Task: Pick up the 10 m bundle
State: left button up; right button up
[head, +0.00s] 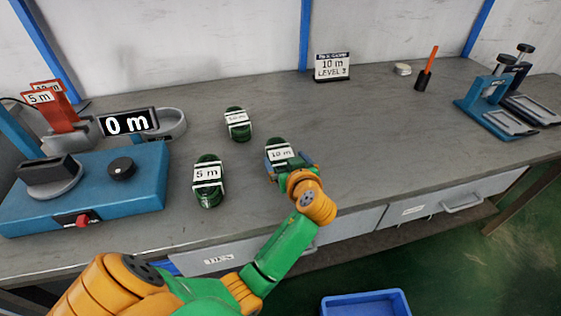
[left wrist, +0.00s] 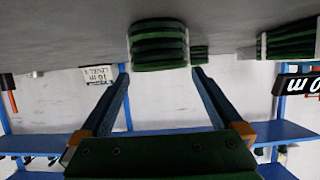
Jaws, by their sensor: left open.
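The 10 m bundle (head: 279,147) is a dark green coil with a white label, lying on the grey bench. My left gripper (head: 290,164) is open at this bundle, its blue fingers to either side of it in the head view. In the left wrist view, which is upside down, the bundle (left wrist: 158,43) shows between the two open fingertips (left wrist: 160,72). I cannot tell whether the fingers touch it. A 5 m bundle (head: 208,186) lies to the left, and another green bundle (head: 237,131) with an unclear label lies behind. My right gripper is not in view.
A blue machine (head: 140,185) with a 0 m display (head: 128,122) stands at the left. A 10 m sign (head: 332,67), an orange-handled tool (head: 427,68) and blue clamp fixtures (head: 486,98) stand toward the back and right. The bench right of my gripper is clear.

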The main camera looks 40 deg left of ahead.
aim_at(281, 155)
pick_arm(q)
jog(key=b+x, duration=0.1)
jog(key=x, duration=0.2)
jog(key=shift+a+f, duration=0.15)
jog(key=shift+f, duration=0.15)
jog(key=shift+r, duration=0.15)
jog(key=shift+c, duration=0.6)
jog(key=c, duration=1.3)
jog(key=shift+r, duration=0.1)
